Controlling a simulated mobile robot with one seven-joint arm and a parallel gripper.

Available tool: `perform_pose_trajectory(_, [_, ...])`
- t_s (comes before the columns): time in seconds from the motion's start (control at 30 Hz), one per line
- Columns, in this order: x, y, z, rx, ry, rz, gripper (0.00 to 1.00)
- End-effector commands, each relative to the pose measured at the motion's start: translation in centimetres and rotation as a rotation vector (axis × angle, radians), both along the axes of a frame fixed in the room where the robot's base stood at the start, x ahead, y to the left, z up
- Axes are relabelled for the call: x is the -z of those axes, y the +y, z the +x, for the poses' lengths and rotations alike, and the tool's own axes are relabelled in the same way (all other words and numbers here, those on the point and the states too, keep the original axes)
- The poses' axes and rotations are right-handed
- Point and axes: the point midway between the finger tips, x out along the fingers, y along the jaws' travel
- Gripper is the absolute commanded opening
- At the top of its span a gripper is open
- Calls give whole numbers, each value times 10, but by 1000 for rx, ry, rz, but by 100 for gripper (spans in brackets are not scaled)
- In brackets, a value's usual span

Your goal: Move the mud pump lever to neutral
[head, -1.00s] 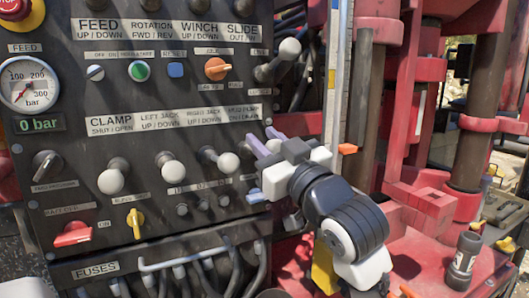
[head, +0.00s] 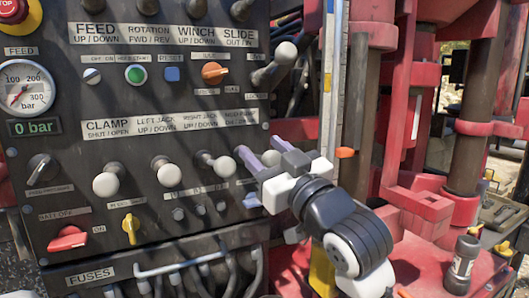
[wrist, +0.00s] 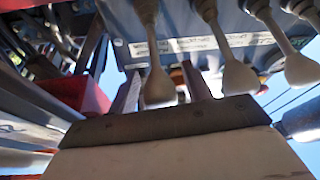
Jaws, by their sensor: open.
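The mud pump lever is the rightmost in the lower lever row on the dark control panel (head: 60,210). Its white knob (head: 270,158) shows between my gripper's (head: 262,152) two purple fingers in the head view. In the wrist view, a white-knobbed lever (wrist: 160,86) stands between the spread fingers of my gripper (wrist: 161,92), closer to the left finger. The fingers are open, one on each side of the knob; I cannot tell whether either touches it. My wrist hides part of the panel's right edge.
The right jack (head: 224,166), left jack (head: 166,174) and clamp (head: 106,184) levers stand to the left, the first close to my fingers. The slide lever (head: 285,53) sticks out above. A red rig frame (head: 405,120) stands to the right.

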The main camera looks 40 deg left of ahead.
Motion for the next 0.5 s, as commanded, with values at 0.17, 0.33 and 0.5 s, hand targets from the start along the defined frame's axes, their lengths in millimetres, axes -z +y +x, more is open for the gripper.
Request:
perform_pose_trajectory(0.17, [13,-30,-7,4,-2,1,49])
perform_pose_trajectory(0.33, [27,-67,-17,5,-1,1,49])
perform_pose_trajectory(0.5, [37,-98,-26,5,-1,0,49])
